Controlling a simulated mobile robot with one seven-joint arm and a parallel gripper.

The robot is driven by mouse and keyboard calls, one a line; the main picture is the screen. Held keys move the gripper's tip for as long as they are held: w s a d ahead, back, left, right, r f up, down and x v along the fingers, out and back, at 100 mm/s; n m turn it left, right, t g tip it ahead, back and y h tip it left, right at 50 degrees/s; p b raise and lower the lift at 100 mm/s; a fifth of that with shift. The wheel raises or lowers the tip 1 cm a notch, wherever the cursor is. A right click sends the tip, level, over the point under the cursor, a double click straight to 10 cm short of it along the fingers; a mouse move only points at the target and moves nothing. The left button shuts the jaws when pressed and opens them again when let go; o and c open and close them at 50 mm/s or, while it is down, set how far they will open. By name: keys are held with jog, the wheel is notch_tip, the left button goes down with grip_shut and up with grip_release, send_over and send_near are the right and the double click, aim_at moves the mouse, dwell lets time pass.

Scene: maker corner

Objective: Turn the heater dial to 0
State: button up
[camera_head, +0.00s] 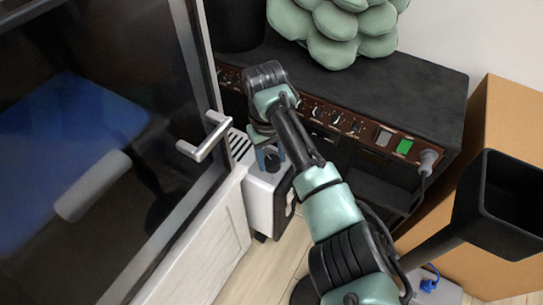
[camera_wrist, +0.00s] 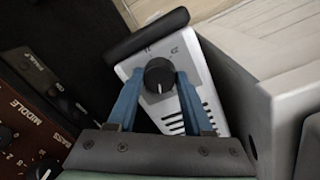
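The heater (camera_head: 260,201) is a white box with a slotted top, beside the dark cabinet; in the wrist view (camera_wrist: 202,82) its top shows a round black dial (camera_wrist: 159,75) with printed marks beyond it. In the head view the dial (camera_head: 271,156) is partly hidden by my gripper. My gripper (camera_head: 268,163) reaches down over the heater. In the wrist view its two blue fingers (camera_wrist: 158,78) stand open, one on each side of the dial, with narrow gaps showing. I see no clear contact with the dial.
A glass-fronted door with a metal handle (camera_head: 204,138) stands close on the left. An amplifier panel with knobs (camera_head: 337,121) runs behind my arm, with a green plush plant (camera_head: 335,30) above. A cardboard box (camera_head: 510,115) and black bin (camera_head: 505,205) stand at right.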

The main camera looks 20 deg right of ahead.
aim_at(269, 163)
grip_shut()
jog(key=r+p, duration=0.1)
jog(key=p, duration=0.2)
jog(key=shift+n, duration=0.4)
jog(key=n+p, duration=0.2)
jog(key=p, duration=0.1)
jog(key=shift+f+p, duration=0.15)
jog(key=shift+p, duration=0.2)
jog(key=shift+f+n+p, duration=0.3)
jog(key=shift+n+p, duration=0.15)
jog(key=shift+n, duration=0.55)
jog(key=o, duration=0.9)
grip_release()
jog(key=shift+c, duration=0.2)
notch_tip(269, 163, up, 13)
jog(key=p, duration=0.7)
jog(key=shift+s+a, duration=0.2)
jog(key=shift+a, duration=0.15)
